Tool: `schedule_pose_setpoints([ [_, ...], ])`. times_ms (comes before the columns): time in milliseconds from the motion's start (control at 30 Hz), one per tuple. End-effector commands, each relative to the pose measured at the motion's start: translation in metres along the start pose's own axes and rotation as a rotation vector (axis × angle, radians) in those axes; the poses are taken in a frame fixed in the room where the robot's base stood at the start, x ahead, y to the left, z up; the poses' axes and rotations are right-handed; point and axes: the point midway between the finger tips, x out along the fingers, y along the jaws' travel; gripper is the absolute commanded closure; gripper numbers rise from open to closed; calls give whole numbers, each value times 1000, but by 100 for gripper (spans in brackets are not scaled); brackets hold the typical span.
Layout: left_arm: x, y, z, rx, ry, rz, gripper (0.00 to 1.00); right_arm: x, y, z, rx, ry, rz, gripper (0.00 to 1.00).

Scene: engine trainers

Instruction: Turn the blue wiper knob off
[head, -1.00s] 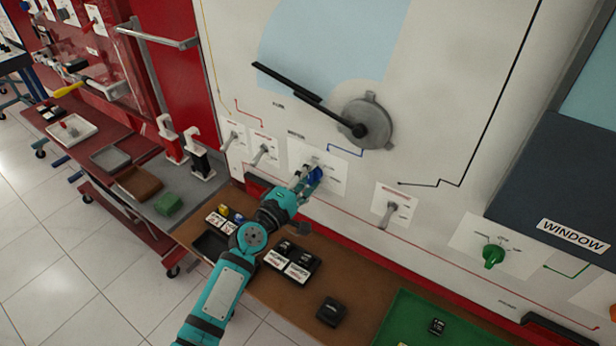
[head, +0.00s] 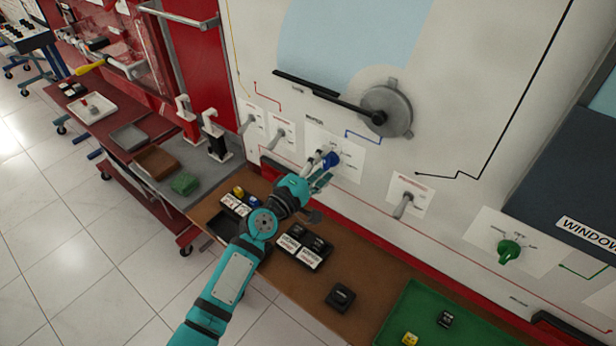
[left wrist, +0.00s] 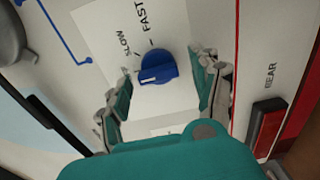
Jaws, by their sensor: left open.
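The blue wiper knob (head: 331,159) sits on a white label plate on the upright panel. In the left wrist view the knob (left wrist: 157,68) carries a white mark on its left side. The words SLOW and FAST show above it; any other label there is hidden or unreadable. My left gripper (head: 321,172) is at the knob's lower left in the head view. In the wrist view its open fingers (left wrist: 165,84) stand on both sides of the knob, with gaps showing. The black wiper arm (head: 330,96) runs left from its round grey hub (head: 387,108). My right gripper is not in view.
Grey lever switches (head: 281,130) are left of the knob and another lever (head: 404,205) is right of it. A green knob (head: 509,251) is further right. Below, a brown bench top (head: 375,285) holds trays and small blocks.

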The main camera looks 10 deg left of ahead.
Motion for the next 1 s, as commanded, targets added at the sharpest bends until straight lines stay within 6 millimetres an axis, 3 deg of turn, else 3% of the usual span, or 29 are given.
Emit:
schedule_pose_setpoints([
  [300,-67,-1,0,1,0,-4,36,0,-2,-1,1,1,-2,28],
  [500,-98,-1,0,0,1,-3,36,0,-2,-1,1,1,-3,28],
  [700,-109,0,0,-1,0,-1,36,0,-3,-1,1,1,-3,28],
  [1000,-109,0,0,-1,1,-1,36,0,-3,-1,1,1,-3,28],
])
